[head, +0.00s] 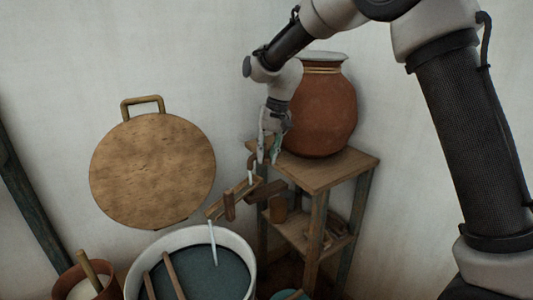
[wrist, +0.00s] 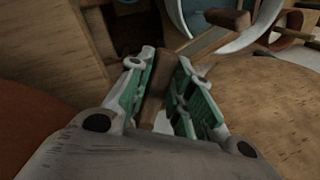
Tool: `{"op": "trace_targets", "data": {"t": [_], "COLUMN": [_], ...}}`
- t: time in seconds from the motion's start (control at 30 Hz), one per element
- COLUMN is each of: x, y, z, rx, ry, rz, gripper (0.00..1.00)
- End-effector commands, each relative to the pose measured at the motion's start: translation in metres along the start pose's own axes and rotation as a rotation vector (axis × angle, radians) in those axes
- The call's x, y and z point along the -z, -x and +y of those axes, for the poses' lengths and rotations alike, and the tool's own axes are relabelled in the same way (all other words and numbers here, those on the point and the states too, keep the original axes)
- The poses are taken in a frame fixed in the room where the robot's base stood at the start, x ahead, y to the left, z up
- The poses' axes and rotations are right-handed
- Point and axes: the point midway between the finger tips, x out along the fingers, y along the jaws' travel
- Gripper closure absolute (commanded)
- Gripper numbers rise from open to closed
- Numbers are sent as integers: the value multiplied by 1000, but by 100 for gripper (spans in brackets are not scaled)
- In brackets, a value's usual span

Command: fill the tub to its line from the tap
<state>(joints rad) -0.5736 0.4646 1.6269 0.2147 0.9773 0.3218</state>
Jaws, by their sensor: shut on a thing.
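The white-rimmed tub (head: 245,246) stands on the floor at the bottom of the head view, cut off by the frame edge, with dark water inside. I cannot make out its fill line. The tap (head: 251,160) juts out at the left of the clay pot (head: 322,110). A pale stream falls from it onto a wooden trough (head: 233,196), and another thin stream runs from the trough's end into the tub. My gripper (head: 268,146) is at the tap, shut on its brown handle (wrist: 157,75), which sits between the green finger pads in the wrist view.
The pot rests on a wooden stand (head: 320,172) with a lower shelf holding a small brown cup (head: 278,208). A round wooden lid (head: 152,170) leans on the wall. Sticks (head: 172,275) lie across the tub. A small clay pot (head: 75,285) stands at lower left.

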Motion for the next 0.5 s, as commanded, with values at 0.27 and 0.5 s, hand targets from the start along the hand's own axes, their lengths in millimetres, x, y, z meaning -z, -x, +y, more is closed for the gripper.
{"op": "trace_targets", "data": {"t": [0.27,0.5], "x": [6,10], "y": [5,7], "z": [24,34], "rx": [0,0], "ry": [287,458], "rz": [-57,-91], "gripper": [100,100]}}
